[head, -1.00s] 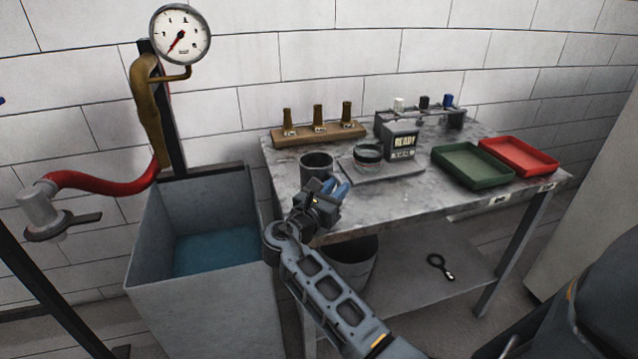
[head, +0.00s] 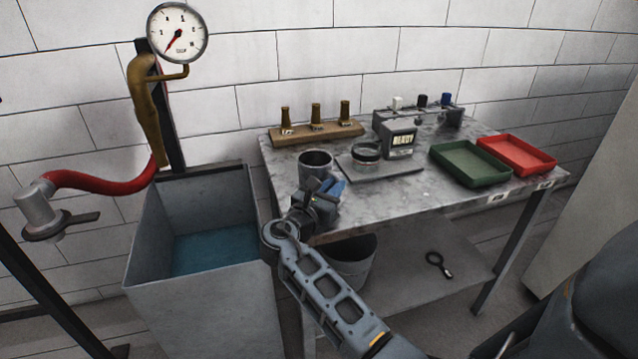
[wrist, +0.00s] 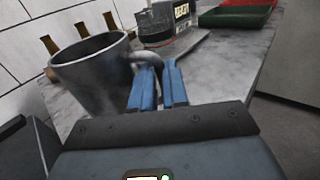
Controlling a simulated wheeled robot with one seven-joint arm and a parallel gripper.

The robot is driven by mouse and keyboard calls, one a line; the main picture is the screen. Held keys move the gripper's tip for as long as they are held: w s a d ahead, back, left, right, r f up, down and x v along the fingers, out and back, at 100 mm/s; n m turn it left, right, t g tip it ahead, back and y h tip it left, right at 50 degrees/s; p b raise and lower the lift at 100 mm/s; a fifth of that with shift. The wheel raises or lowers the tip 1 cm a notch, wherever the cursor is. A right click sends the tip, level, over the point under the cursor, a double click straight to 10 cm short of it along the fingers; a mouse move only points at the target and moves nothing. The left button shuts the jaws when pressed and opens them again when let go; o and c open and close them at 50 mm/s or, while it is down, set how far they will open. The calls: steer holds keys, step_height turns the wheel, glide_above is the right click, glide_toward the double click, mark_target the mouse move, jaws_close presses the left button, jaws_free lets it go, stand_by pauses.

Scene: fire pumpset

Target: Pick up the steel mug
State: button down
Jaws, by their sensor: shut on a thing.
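The steel mug (head: 316,162) is a grey metal cup standing at the near left part of the metal table (head: 420,190). In the wrist view the mug (wrist: 88,75) fills the left side, with its open top up and its handle to the right. My gripper (wrist: 158,86) has its blue fingers close together at the handle, shut on it. In the head view my gripper (head: 328,190) is at the near side of the mug and hides its lower part. I cannot tell whether the mug's base is clear of the table.
A glass jar (head: 366,153) stands on a scale (head: 385,165) right of the mug. A wooden block with brass nozzles (head: 317,132) is behind. Green (head: 468,163) and red (head: 517,154) trays lie at the right. A water tank (head: 195,290) is at the left.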

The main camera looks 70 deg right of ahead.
steer(key=shift+r, duration=0.2)
steer(key=shift+r, duration=1.1)
steer(key=s+d+r+p, duration=0.1)
steer(key=s+d+r, duration=0.4)
steer(key=s+r, duration=0.3)
steer(key=shift+s+d+r, duration=0.2)
steer(key=shift+s+d, duration=0.15)
steer(key=shift+s, duration=0.65)
stand_by(1.1)
